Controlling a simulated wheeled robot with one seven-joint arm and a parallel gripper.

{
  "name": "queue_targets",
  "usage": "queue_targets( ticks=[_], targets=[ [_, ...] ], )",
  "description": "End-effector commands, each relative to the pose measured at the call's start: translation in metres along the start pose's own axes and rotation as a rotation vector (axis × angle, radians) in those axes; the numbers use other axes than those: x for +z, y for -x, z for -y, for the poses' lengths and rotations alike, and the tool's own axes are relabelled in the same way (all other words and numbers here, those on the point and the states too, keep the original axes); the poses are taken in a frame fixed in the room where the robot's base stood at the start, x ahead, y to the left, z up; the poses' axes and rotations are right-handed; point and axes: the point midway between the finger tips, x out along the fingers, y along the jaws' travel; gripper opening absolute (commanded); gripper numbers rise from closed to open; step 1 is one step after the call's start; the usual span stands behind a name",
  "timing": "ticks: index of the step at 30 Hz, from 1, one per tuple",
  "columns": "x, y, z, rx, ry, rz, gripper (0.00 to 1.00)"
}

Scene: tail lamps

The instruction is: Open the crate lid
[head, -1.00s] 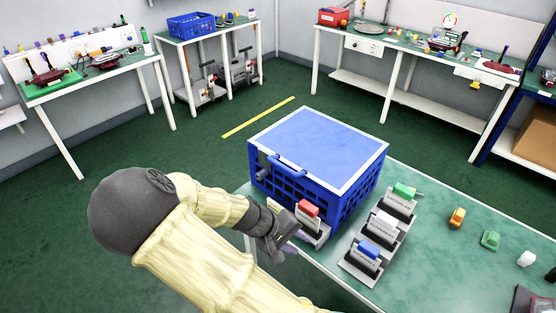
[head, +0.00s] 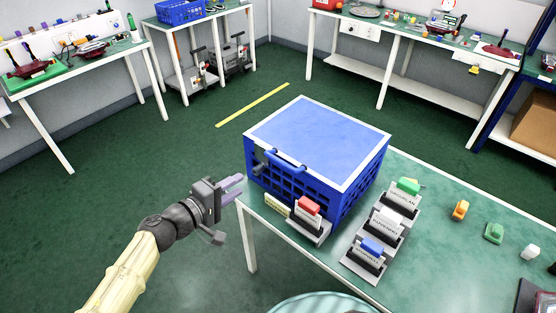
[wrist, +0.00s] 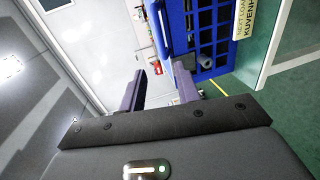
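The blue crate (head: 318,185) stands at the near left corner of the green-topped table. Its lid (head: 318,140), blue with a white rim, lies flat and closed on top. A blue bar handle (head: 285,162) sits at the lid's front edge. My gripper (head: 238,187) is left of the crate, over the floor, its two purple fingers apart and pointing toward the crate's left side. Nothing is between the fingers. In the wrist view my gripper (wrist: 160,90) is open, and the slotted crate wall (wrist: 205,40) shows beyond the right finger.
A holder with a red block (head: 308,208) stands before the crate. Holders with green, white and blue blocks (head: 372,247) stand to its right. Loose orange (head: 460,210), green and white pieces lie farther right. The floor left of the table is clear.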

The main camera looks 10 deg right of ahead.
Motion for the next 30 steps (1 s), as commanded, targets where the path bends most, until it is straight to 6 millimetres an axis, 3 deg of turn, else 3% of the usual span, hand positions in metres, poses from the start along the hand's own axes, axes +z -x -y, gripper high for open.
queue_targets(
  ticks=[8,30],
  targets=[
    [0.001,-0.024,0.0,-0.001,-0.001,0.006,0.32],
    [0.002,-0.152,0.0,-0.001,0.001,0.005,0.32]
  ],
)
